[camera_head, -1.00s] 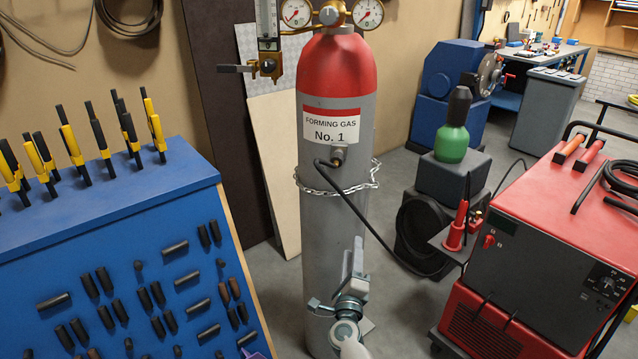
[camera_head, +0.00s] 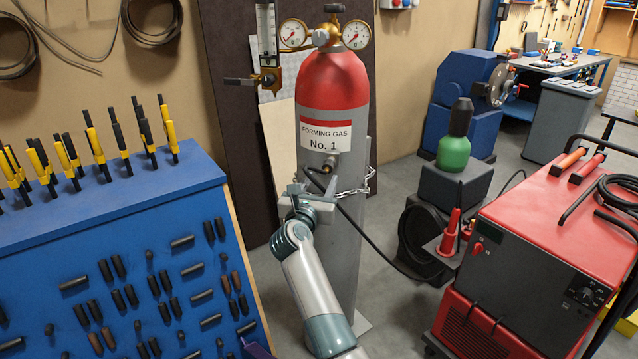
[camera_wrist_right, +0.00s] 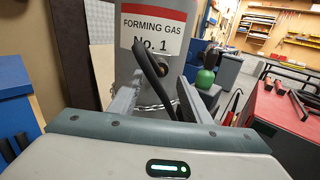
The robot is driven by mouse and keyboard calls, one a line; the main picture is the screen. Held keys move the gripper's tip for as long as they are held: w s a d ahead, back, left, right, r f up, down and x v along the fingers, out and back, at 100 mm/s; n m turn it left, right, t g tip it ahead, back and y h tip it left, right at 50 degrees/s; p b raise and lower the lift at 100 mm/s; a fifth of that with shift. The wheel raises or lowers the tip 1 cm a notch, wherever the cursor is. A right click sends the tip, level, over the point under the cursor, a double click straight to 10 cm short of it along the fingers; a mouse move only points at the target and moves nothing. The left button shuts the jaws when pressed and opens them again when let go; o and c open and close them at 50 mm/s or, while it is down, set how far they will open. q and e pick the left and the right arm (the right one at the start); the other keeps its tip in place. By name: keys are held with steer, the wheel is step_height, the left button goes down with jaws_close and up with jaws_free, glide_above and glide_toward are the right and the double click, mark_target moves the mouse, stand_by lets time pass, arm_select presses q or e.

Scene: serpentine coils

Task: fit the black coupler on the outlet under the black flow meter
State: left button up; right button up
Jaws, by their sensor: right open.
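The flow meter (camera_head: 266,38) is a clear upright tube in a dark frame on the regulator, at the top of the head view. My right gripper (camera_head: 308,190) is open just below that fitting. In the right wrist view the hose (camera_wrist_right: 148,66) passes between the spread fingers, in front of the cylinder. My left gripper is out of view.
A chain (camera_head: 355,190) loops around the cylinder (camera_head: 340,250) close to my right gripper. A red welding machine (camera_head: 540,250) stands right. A green bottle (camera_head: 453,150) is behind.

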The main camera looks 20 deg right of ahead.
mark_target(327, 169)
steer(key=b+x, duration=0.4)
steer(key=x, duration=0.4)
steer(key=shift+s+f, duration=0.1)
steer(key=shift+f, duration=0.05)
steer(key=shift+w+d, duration=0.25)
steer(key=shift+w, duration=0.25)
stand_by(0.5)
jaws_close()
